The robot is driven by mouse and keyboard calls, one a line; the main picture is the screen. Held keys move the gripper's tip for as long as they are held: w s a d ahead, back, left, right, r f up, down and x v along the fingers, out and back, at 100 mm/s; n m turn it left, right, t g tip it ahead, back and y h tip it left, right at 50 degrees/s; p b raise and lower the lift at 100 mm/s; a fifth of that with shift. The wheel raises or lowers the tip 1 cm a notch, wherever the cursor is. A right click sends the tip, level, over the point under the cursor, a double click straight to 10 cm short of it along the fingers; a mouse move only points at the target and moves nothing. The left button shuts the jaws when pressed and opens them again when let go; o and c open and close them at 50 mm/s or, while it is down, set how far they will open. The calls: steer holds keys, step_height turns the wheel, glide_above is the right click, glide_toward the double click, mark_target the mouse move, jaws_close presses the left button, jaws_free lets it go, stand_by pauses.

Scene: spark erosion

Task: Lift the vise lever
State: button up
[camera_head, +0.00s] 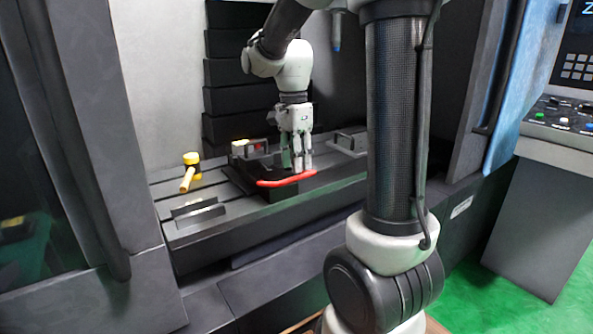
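The vise lever is a red bar (283,181) lying about level at the front of the dark vise (240,178) on the machine table. My gripper (303,168) points straight down over the right part of the red lever. Its fingertips are at the lever's height, touching it or very close to it. At this size I cannot tell whether the fingers are closed around the lever. Part of the vise is hidden behind my gripper.
A yellow-headed mallet (191,170) lies on the slotted table (225,225) left of the vise. A metal bracket (205,207) is at the table's front left, and another (349,142) at the right. A control panel (562,120) stands far right.

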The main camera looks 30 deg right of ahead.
steer(key=shift+s+f, duration=0.15)
steer(key=shift+f, duration=1.45)
jaws_close()
steer(key=shift+w+r, duration=0.55)
steer(key=shift+r, duration=0.2)
jaws_free()
steer(key=shift+f, duration=0.1)
step_height(320, 180, up, 12)
steer(key=shift+w, duration=0.4)
